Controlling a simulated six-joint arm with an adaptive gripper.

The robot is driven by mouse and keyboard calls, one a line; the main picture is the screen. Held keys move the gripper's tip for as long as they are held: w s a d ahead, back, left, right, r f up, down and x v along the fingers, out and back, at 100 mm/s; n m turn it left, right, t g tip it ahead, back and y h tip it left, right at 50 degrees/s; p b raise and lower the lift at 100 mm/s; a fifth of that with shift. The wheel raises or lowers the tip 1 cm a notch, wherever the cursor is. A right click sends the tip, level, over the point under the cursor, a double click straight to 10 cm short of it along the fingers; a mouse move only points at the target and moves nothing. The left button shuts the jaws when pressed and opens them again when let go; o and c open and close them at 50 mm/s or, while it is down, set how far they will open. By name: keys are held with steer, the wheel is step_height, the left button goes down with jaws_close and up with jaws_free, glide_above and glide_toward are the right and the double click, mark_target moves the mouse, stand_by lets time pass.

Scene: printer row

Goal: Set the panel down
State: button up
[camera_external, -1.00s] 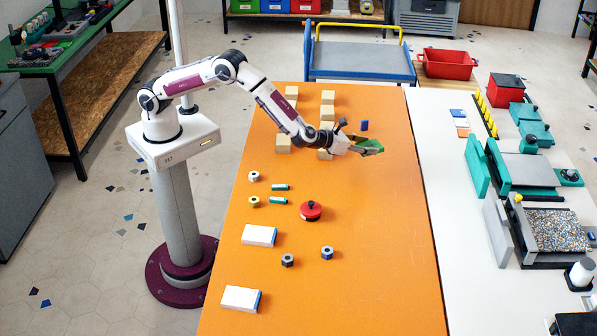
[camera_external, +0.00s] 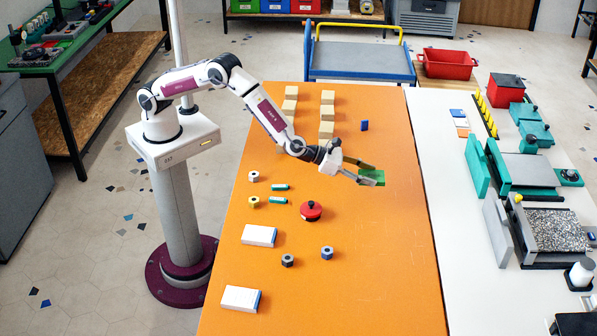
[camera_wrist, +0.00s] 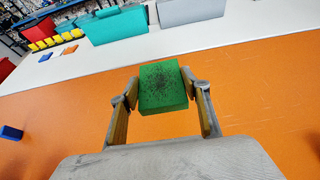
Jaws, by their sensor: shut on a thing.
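The green panel (camera_external: 373,177), a small block with a dark speckled face, is between the fingertips of my gripper (camera_external: 367,174). In the wrist view the panel (camera_wrist: 163,86) sits between both fingertips (camera_wrist: 161,88), which press on its left and right sides. My gripper is shut on it. It is over the orange table (camera_external: 390,260), right of the wooden blocks. I cannot tell whether the panel touches the table.
Wooden blocks (camera_external: 327,113) stand in rows behind my gripper. A small blue block (camera_external: 365,126) lies just beyond it. A red knobbed disc (camera_external: 311,211), nuts and white boxes (camera_external: 259,235) lie nearer the front. The orange surface to the right and front of the panel is clear.

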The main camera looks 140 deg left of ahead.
glide_above(364, 202)
steer(key=shift+f, duration=3.15)
steer(key=shift+f, duration=1.85)
steer(key=shift+f, duration=0.1)
steer(key=o, duration=1.1)
